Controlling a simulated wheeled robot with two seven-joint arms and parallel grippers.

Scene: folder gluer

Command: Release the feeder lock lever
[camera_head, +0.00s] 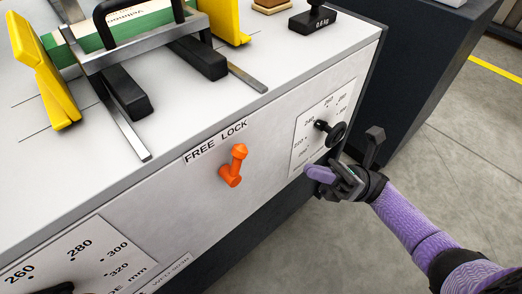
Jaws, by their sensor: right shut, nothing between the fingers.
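The orange feeder lock lever (234,166) sits on the light front panel of the machine. It points upward with a slight lean to the right, its tip below the word LOCK on the FREE LOCK label (216,141). My right gripper (322,177) is shut and empty, in front of the panel to the right of the lever and apart from it. It is just below the dial plate. My left gripper is not in view.
A black knob (331,131) on a scale plate (309,145) is close above my right gripper. Another scale (78,262) is at lower left. Yellow guides (43,72), black blocks and a weight (312,21) stand on top. The panel between lever and gripper is clear.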

